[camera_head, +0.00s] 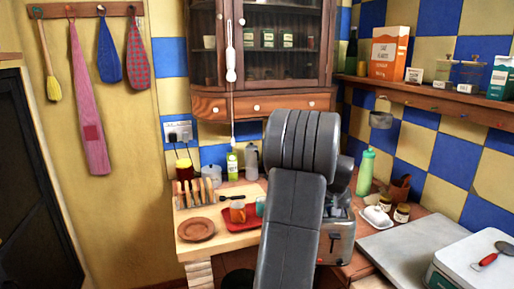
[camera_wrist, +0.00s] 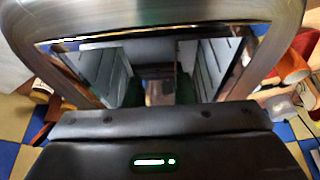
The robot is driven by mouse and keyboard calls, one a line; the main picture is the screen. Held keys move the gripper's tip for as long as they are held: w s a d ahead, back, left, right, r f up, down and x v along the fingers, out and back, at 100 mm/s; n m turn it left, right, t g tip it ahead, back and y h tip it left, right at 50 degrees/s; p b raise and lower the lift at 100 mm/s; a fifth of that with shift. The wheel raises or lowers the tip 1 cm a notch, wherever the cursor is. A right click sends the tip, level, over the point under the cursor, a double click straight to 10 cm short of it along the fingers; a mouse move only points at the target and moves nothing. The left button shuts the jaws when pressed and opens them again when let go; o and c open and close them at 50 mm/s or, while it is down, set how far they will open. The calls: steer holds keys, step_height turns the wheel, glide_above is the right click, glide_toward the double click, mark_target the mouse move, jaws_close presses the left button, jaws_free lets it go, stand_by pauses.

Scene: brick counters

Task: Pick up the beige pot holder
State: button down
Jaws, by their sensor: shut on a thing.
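I cannot pick out a beige pot holder for sure in either view. In the wrist view my gripper (camera_wrist: 153,88) shows its two grey fingers, with a dark gap and a small pale tan patch between them. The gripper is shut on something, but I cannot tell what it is. In the head view my arm hides the gripper and the middle of the counter. A blue pot holder (camera_head: 109,56) and a red-and-blue checked pot holder (camera_head: 138,58) hang from the wall rack (camera_head: 88,10) at the left.
A wooden counter (camera_head: 246,240) holds a toast rack (camera_head: 192,194), a brown plate (camera_head: 197,229) and a red tray (camera_head: 256,217). A glass-fronted cabinet (camera_head: 268,62) hangs above.

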steer(key=s+a+f, duration=0.2)
steer(key=a+f, duration=0.6)
steer(key=a, duration=0.3)
steer(key=s+a+f, duration=0.2)
steer(key=a+f, duration=0.5)
steer(key=a, duration=0.5)
steer(key=shift+s+a+f+n, duration=0.25)
steer(key=shift+a+f+n, duration=0.05)
steer(key=shift+f+n, duration=0.1)
steer(key=shift+s, duration=0.1)
